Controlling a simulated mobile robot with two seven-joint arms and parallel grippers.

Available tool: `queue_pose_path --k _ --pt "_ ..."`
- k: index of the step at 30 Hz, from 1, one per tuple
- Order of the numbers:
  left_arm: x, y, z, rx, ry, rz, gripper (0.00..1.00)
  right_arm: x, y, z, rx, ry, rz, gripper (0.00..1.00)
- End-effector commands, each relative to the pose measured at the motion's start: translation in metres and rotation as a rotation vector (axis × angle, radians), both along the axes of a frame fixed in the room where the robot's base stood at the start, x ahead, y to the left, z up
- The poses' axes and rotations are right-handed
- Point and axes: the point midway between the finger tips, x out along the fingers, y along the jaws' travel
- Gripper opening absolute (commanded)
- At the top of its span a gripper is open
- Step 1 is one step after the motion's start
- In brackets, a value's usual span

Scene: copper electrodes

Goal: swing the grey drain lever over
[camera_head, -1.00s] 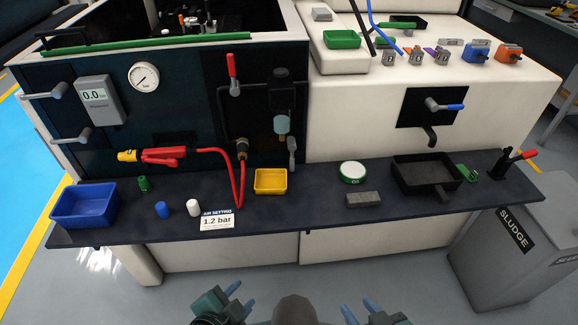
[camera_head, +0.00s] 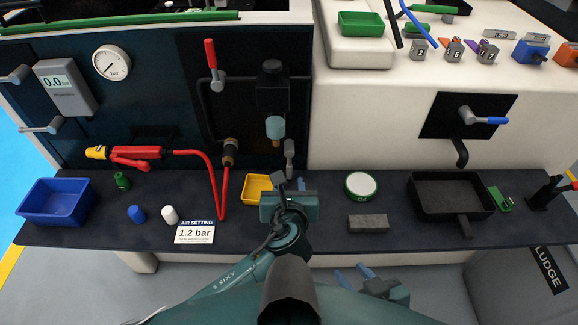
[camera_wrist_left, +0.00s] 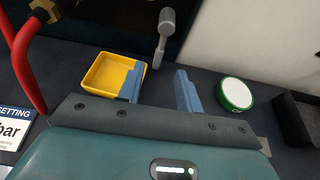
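The grey drain lever (camera_head: 290,150) hangs at the lower right of the dark panel, below the filter unit, with its end pointing up in the left wrist view (camera_wrist_left: 165,35). My left gripper (camera_head: 290,184) is just below and in front of the lever in the head view. Its two blue fingers are apart in the left wrist view (camera_wrist_left: 158,88), with nothing between them, and the lever is ahead of them, not touched. My right gripper (camera_head: 353,273) is low in front of the bench, with its blue fingers apart and empty.
A yellow tray (camera_head: 256,188) sits on the bench beside my left gripper, partly hidden. A red hose (camera_head: 214,185) runs down left of it. A green-rimmed white disc (camera_head: 361,185) and a grey block (camera_head: 367,223) lie to the right. A filter with a blue-grey bowl (camera_head: 274,127) is above.

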Motion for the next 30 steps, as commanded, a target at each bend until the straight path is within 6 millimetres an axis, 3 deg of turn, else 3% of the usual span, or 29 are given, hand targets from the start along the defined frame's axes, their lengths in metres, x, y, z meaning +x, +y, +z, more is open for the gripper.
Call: queue_pose_path --k 6,12,25,30 --pt "0.045 0.0 -0.02 -0.001 0.0 0.001 0.35 0.0 0.001 -0.007 0.014 0.001 -0.002 0.36" --pt "0.071 0.0 -0.03 -0.003 0.0 0.001 0.35 0.001 0.001 -0.01 0.027 -0.002 -0.009 0.36" --pt "0.081 0.0 -0.034 -0.005 0.001 0.001 0.35 0.003 0.002 -0.007 0.041 -0.006 -0.02 0.36" --pt "0.081 0.0 -0.034 -0.004 0.001 0.001 0.23 0.003 0.001 -0.007 0.04 -0.007 -0.02 0.36"
